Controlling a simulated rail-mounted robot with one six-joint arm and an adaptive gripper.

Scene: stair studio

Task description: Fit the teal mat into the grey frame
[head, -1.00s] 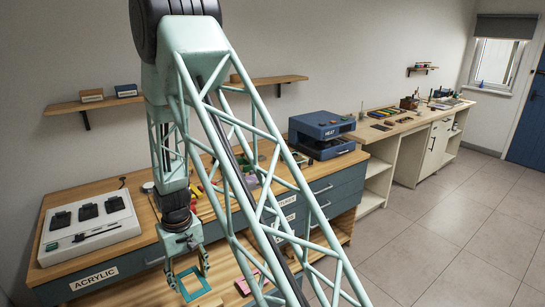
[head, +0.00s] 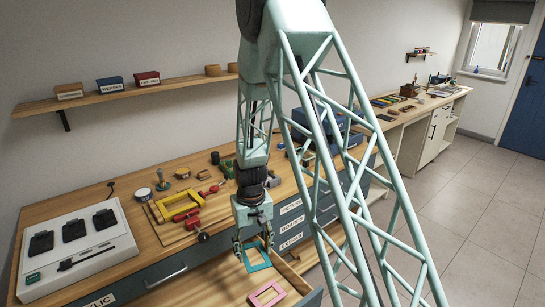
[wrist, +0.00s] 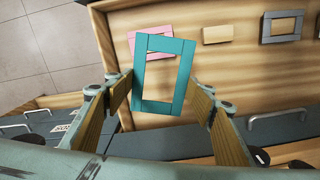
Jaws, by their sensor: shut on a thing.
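The teal mat (head: 260,268) is a flat rectangular ring with an open middle. My gripper (head: 253,246) is shut on it and holds it above an open wooden drawer. In the wrist view the mat (wrist: 140,76) hangs between the two fingers of my gripper (wrist: 160,90), near its lower part, slightly tilted. The grey frame (wrist: 267,29) lies at the upper right of the wrist view, apart from the mat, on the drawer floor. I cannot make it out in the head view, where my arm covers part of the scene.
A pink mat (head: 256,300) lies in the drawer, partly behind the teal mat in the wrist view. A small brown block (wrist: 217,34) lies between pink mat and grey frame. The drawer walls surround them. The bench above holds a yellow frame (head: 165,212), red tools and a white machine (head: 110,255).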

